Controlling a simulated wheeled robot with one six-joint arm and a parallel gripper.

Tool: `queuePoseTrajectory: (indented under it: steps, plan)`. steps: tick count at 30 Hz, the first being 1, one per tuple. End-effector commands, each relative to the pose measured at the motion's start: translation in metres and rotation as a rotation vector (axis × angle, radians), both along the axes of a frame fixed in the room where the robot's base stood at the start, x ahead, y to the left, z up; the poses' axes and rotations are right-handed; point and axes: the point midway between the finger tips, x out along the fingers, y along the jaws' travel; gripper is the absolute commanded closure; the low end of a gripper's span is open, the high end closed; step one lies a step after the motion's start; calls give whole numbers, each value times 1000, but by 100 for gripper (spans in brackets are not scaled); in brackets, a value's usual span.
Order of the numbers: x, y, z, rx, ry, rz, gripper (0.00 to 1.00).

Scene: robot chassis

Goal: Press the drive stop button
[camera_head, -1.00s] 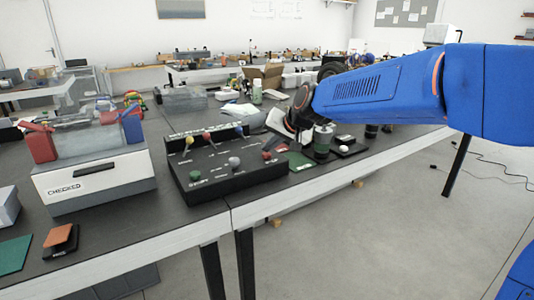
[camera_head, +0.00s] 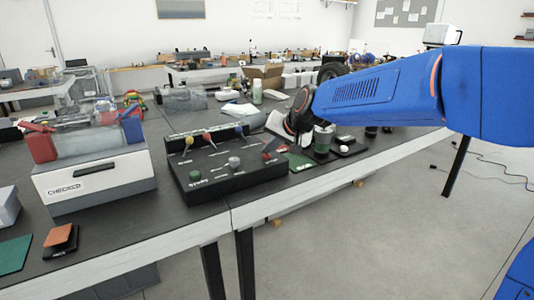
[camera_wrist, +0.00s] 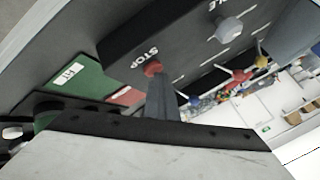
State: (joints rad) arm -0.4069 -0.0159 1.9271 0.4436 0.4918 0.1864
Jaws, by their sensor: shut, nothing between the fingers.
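The black control box (camera_head: 222,168) stands on the bench with a green knob (camera_head: 194,175), a grey knob (camera_head: 234,162) and small levers along its back. Its red button (camera_wrist: 153,67), labelled STOP, shows in the wrist view. My gripper (camera_wrist: 156,80) is shut and empty, its tips right at the red button and overlapping its edge. I cannot tell whether they touch it.
A white case marked CHECKED (camera_head: 95,185) stands left of the box. A green mat (camera_head: 298,161) and a green-topped jar (camera_head: 322,140) lie close on the right. An orange-topped block (camera_head: 59,237) is at the front left. The floor at right is open.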

Motion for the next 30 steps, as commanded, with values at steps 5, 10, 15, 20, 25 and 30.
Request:
queuePoseTrajectory:
  steps: [5, 10, 15, 20, 25, 30]
  plan:
    - [0, 0, 4, -1, 3, 1, 100]
    - [0, 0, 5, -1, 3, 1, 100]
    - [0, 0, 7, -1, 2, 1, 100]
    - [0, 0, 19, 0, -1, 1, 100]
    - [0, 0, 33, -1, 0, 1, 100]
    - [0, 0, 46, 0, 0, 0, 100]
